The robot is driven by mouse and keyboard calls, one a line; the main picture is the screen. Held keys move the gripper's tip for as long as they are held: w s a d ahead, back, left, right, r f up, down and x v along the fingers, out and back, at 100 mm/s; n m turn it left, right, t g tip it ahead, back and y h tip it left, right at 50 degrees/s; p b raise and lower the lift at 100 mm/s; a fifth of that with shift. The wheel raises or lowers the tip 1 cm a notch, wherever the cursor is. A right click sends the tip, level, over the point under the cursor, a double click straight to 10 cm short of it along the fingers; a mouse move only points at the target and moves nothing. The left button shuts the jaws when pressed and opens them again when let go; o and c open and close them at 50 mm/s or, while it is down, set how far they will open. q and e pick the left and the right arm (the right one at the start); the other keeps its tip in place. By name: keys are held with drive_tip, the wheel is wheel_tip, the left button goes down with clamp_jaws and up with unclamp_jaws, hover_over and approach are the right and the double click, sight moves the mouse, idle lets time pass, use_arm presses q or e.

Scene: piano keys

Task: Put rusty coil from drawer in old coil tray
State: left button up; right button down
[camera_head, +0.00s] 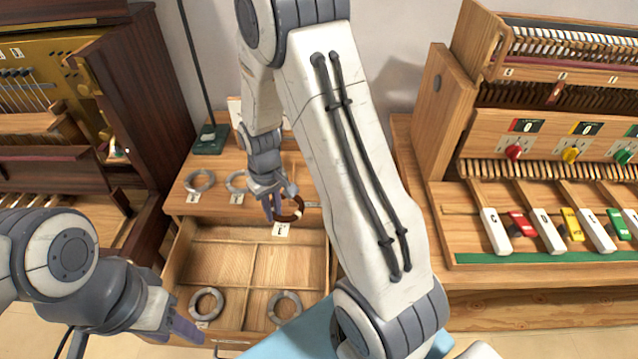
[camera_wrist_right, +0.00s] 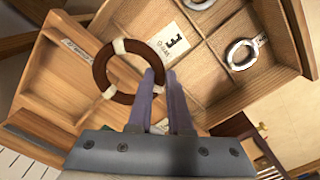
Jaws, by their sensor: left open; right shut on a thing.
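The rusty coil (camera_head: 298,213) is a dark brown ring with pale bands. My right gripper (camera_head: 276,204) is shut on its rim and holds it over the back edge of the open drawer (camera_head: 250,232). In the right wrist view the coil (camera_wrist_right: 99,68) stands out to the left of the fingertips (camera_wrist_right: 162,78), partly over a shallow wooden tray (camera_wrist_right: 60,85) with a label. Its label is too blurred to read, so I cannot tell whether it is the old coil tray. My left gripper (camera_head: 180,325) is open and empty, left of the drawer front.
Two grey coils (camera_head: 206,303) (camera_head: 285,306) lie in the drawer's front compartments; its back compartments look empty. More grey coils (camera_head: 200,181) lie on the cabinet top. A keyboard cabinet (camera_head: 470,150) stands right. My right arm hides the space between.

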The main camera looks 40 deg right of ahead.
drive_tip(key=s+d+r, duration=0.2)
drive_tip(key=d+r, duration=0.1)
drive_tip(key=d, duration=0.4)
drive_tip(key=s+d+r, duration=0.1)
drive_tip(key=d+r, duration=0.2)
drive_tip(key=d, duration=0.4)
drive_tip(key=p, duration=0.3)
hover_over(305, 187)
drive_tip(key=shift+n, duration=0.4)
drive_tip(key=f, duration=0.7)
drive_tip(key=shift+s, duration=0.2)
wheel_tip(305, 187, down, 4)
drive_tip(key=shift+w+r+p, duration=0.1)
drive_tip(key=shift+p, duration=0.4)
drive_tip(key=shift+f, duration=0.25)
drive_tip(key=shift+f, duration=0.15)
drive_tip(key=c, duration=0.8)
unclamp_jaws()
drive_tip(key=shift+c, duration=0.2)
drive_tip(key=shift+r, duration=0.2)
